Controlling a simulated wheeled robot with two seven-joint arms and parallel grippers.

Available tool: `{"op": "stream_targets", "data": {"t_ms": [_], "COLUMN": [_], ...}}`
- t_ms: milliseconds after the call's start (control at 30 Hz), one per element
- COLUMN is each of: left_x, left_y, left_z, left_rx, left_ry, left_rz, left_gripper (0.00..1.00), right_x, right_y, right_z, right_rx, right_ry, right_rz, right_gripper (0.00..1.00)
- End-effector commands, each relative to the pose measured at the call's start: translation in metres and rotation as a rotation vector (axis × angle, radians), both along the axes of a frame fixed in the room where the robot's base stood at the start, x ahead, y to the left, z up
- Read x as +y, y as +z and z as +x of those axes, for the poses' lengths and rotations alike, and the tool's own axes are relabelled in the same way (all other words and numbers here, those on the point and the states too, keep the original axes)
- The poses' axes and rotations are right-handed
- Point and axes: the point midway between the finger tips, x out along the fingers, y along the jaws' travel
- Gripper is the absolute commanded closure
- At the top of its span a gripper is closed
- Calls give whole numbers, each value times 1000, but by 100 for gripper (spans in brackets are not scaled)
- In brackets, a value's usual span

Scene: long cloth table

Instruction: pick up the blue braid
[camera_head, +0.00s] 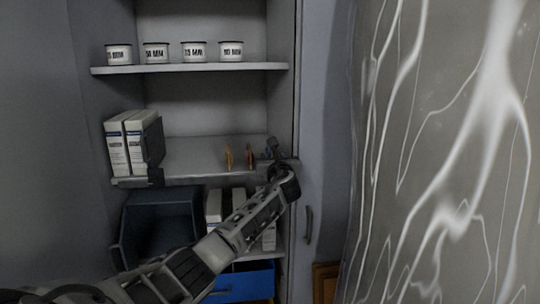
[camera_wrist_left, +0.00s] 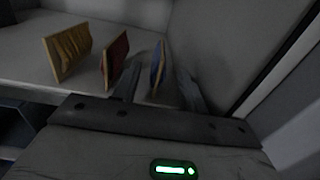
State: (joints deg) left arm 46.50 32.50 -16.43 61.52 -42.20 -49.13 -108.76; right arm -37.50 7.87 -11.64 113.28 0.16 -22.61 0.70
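The blue braid (camera_wrist_left: 157,66) stands upright on the middle shelf, at the right end of a row of three braids. In the left wrist view it lies between the two fingers of my left gripper (camera_wrist_left: 158,76). The fingers are spread, with visible gaps to the braid on both sides. In the head view my left gripper (camera_head: 273,148) is at the right front of the shelf and largely covers the blue braid. My right gripper is in neither view.
A red braid (camera_wrist_left: 115,60) stands just left of my left finger, and a yellow braid (camera_wrist_left: 68,50) farther left. The cabinet side wall (camera_wrist_left: 225,50) is close on the right. White binders (camera_head: 117,148) stand at the shelf's left end. Several labelled cups (camera_head: 156,53) line the shelf above.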

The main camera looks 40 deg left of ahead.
Motion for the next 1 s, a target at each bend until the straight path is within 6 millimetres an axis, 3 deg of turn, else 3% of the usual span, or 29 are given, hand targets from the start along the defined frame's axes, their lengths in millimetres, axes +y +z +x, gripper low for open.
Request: {"op": "stream_targets", "data": {"t_ms": [33, 133, 567, 800, 1000], "left_x": [0, 0, 0, 0, -13], "left_y": [0, 0, 6, 36, 65], "left_z": [0, 0, 0, -1, -24], "left_rx": [0, 0, -3, -6, -7], "left_ry": [0, 0, 0, 0, 0], "left_rz": [0, 0, 1, 3, 4], "left_gripper": [72, 100, 100, 100, 100], "right_x": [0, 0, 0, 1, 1], "right_y": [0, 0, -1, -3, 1], "right_z": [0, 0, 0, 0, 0], "right_rx": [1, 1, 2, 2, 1], "right_ry": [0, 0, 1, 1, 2], "right_rz": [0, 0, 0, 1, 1], "right_gripper": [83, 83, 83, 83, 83]}}
